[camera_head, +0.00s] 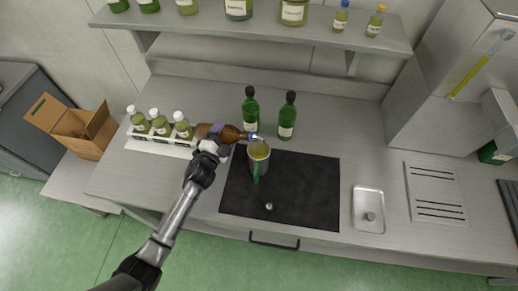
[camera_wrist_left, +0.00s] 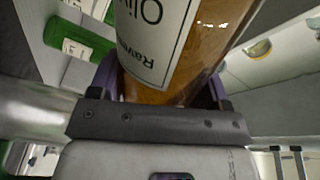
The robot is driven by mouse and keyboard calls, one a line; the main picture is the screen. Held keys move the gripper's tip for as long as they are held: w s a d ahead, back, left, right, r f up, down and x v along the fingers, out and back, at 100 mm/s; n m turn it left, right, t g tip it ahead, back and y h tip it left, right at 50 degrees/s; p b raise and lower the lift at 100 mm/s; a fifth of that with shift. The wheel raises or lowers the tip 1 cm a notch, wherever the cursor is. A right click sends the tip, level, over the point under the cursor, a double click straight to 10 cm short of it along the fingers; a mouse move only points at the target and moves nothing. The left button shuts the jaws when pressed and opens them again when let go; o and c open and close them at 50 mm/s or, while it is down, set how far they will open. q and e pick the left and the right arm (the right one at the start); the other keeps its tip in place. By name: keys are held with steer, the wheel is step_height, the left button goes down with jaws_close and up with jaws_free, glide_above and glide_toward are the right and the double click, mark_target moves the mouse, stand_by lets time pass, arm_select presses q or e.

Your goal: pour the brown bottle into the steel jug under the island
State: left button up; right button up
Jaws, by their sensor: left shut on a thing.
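The brown bottle (camera_head: 229,133) is tilted nearly flat in the head view, its neck pointing right over the mouth of the steel jug (camera_head: 258,161). My left gripper (camera_head: 216,141) is shut on the bottle's body. In the left wrist view the bottle (camera_wrist_left: 205,50) fills the space between the fingers, with amber liquid and a white label showing. The jug stands upright on the black mat (camera_head: 310,190), its green handle toward me. Yellowish liquid shows at the jug's mouth. Whether liquid is flowing cannot be told. My right gripper is not in view.
Two green bottles (camera_head: 287,118) stand just behind the jug. A white rack (camera_head: 150,145) with several small bottles is left of my gripper. A steel tray (camera_head: 368,210) lies right of the mat. A shelf (camera_head: 270,32) with jars hangs above.

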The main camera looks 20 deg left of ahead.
mark_target(221, 134)
arm_select(q)
steer(key=shift+a+r+m, duration=0.1)
steer(key=shift+r+m, duration=0.2)
steer(key=shift+r, duration=0.1)
stand_by(0.3)
steer(key=shift+r+m, duration=0.25)
steer(key=shift+m, duration=0.05)
stand_by(0.3)
steer(key=shift+a+r+p, duration=0.15)
steer(key=shift+r+p, duration=0.05)
steer(key=shift+p, duration=0.15)
stand_by(0.3)
steer(key=shift+r+m, duration=0.25)
steer(key=shift+m, duration=0.25)
steer(key=shift+d+r+m+p, duration=0.3)
steer(key=shift+r+p, duration=0.05)
steer(key=shift+p, duration=0.05)
stand_by(0.8)
steer(key=shift+d+r, duration=0.1)
steer(key=shift+r, duration=0.1)
stand_by(0.5)
steer(key=shift+r+m+p, duration=0.3)
steer(key=shift+m+p, duration=0.1)
steer(key=shift+m, duration=0.1)
steer(key=shift+r+m, duration=0.3)
steer(key=shift+m, duration=0.1)
stand_by(0.8)
